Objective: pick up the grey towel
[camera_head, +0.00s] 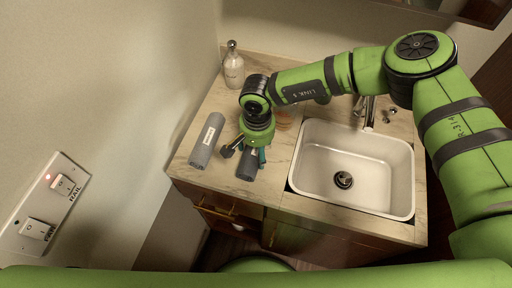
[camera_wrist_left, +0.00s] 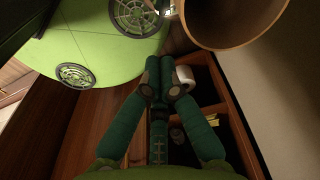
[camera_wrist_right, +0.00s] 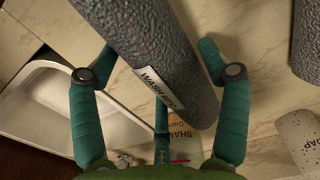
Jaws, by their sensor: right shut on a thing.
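A rolled grey towel (camera_wrist_right: 165,65) with a white label reading "WASH" runs between the fingers of my right gripper (camera_wrist_right: 160,73) in the right wrist view. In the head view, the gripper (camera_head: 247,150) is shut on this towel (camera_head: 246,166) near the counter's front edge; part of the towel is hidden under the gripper. A second labelled grey roll (camera_head: 207,141) lies to its left, apart from it, and shows at the right wrist view's upper right (camera_wrist_right: 307,42). My left gripper (camera_wrist_left: 166,82) shows only in its wrist view, fingertips together, nothing visible held.
The white sink (camera_head: 352,168) with its faucet (camera_head: 369,112) is right of the towel. A soap bottle (camera_head: 233,70) stands at the back left. A shampoo item (camera_wrist_right: 183,140) is partly hidden behind the towel. Below my left gripper is an open wooden compartment (camera_wrist_left: 215,108) with a white roll (camera_wrist_left: 186,75).

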